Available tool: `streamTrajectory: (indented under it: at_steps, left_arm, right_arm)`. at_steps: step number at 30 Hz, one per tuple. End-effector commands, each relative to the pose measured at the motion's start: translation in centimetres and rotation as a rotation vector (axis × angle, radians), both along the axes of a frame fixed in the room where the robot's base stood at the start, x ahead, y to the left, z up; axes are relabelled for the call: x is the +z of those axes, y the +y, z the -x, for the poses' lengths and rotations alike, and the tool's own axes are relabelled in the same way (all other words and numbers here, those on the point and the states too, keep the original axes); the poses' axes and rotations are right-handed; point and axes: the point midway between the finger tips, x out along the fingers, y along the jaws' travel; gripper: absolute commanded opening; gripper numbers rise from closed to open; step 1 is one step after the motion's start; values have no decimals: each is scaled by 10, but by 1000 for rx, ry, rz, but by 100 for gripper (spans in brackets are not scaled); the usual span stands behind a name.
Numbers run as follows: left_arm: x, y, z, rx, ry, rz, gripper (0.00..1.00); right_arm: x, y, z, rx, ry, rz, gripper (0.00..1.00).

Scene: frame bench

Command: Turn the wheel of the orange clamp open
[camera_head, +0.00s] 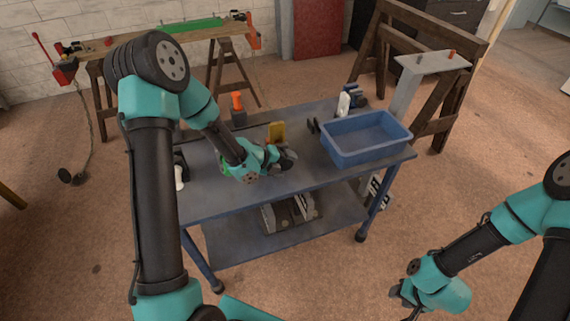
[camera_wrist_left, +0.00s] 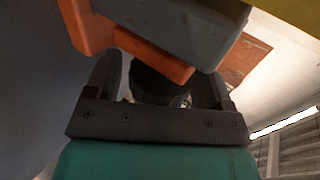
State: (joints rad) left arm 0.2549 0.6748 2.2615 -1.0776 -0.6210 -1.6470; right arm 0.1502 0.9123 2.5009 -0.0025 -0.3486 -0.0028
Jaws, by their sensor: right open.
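My left gripper (camera_head: 286,160) is low over the blue bench, in front of an upright yellow-orange piece (camera_head: 277,132). In the left wrist view, an orange clamp part (camera_wrist_left: 155,55) crosses above the fingers beside a grey block. A dark round part (camera_wrist_left: 160,85), which looks like the clamp's wheel, lies between the two spread fingers of the left gripper (camera_wrist_left: 158,92). Whether both fingers press on it I cannot tell. In the head view the gripper hides the wheel. My right gripper (camera_head: 402,290) is open and empty, off the bench at the lower right.
A blue bin (camera_head: 366,155) stands on the bench's right side, with a white bottle (camera_head: 343,105) behind it. An orange-topped item (camera_head: 238,108) stands at the back left. The bench top (camera_head: 215,195) is clear at its front. A wooden trestle (camera_head: 440,110) stands behind the bench's right.

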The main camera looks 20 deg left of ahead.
Motion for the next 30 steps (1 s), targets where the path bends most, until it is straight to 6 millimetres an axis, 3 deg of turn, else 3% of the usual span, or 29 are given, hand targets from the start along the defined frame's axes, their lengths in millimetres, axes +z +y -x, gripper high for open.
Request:
streamTrajectory:
  at_steps: [17, 30]
  left_arm:
    - [0, 0, 0, -1, 9, -11, 82]
    - [1, -1, -1, -2, 147, -166, 82]
  right_arm:
    - [0, 0, 0, 0, 0, 0, 43]
    - [0, 0, 0, 0, 0, 0, 43]
